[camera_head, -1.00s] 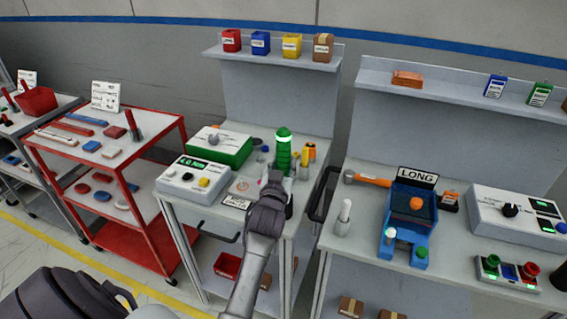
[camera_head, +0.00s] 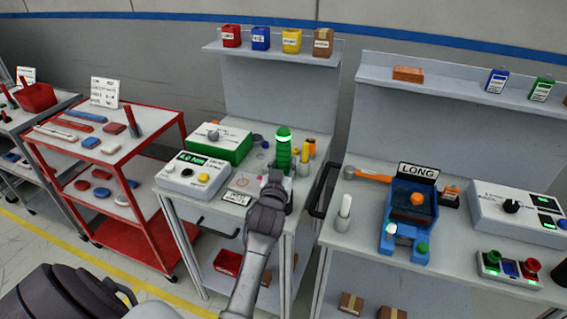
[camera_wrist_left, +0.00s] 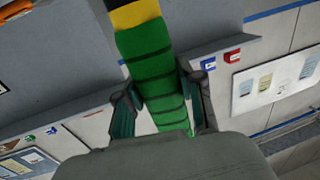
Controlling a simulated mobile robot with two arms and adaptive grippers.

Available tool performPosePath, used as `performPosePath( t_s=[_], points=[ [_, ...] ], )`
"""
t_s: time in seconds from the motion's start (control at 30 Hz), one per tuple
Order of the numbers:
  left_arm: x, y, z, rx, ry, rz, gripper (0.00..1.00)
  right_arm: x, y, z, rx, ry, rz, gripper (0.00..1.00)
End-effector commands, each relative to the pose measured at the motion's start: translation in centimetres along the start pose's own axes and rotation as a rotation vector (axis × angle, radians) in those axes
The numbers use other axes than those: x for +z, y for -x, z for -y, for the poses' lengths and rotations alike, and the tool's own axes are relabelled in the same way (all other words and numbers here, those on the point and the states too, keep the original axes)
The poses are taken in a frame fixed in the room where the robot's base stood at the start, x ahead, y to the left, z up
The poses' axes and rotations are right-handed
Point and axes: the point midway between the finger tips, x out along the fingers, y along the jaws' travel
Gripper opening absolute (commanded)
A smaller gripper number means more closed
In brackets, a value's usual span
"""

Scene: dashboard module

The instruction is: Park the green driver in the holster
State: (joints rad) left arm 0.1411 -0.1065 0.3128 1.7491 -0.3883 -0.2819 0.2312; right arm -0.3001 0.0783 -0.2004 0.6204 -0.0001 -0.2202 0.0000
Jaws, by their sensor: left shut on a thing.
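The green driver (camera_head: 283,150) stands about upright above the middle bench, with a bright band near its top. My left gripper (camera_head: 276,182) is at the driver. In the left wrist view the ribbed green driver (camera_wrist_left: 158,70), with a yellow and black section, lies between the two fingers of my left gripper (camera_wrist_left: 165,108), which is shut on it. I cannot make out the holster clearly; my gripper and arm cover part of the bench there. My right gripper is not in view.
A green box (camera_head: 220,143) and a grey control box (camera_head: 194,176) with a green display stand left of the driver. Small yellow and orange items (camera_head: 309,149) stand close to its right. A blue fixture (camera_head: 408,220) marked LONG is on the right bench.

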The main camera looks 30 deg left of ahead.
Motion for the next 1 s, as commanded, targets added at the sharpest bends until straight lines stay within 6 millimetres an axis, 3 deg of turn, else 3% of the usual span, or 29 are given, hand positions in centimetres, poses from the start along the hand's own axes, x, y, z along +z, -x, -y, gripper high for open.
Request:
performPosePath(
  t_s=[1.0],
  points=[
    [0.41,-0.01,-0.01,0.001,0.000,-0.006,0.00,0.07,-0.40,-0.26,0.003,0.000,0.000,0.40]
  ],
)
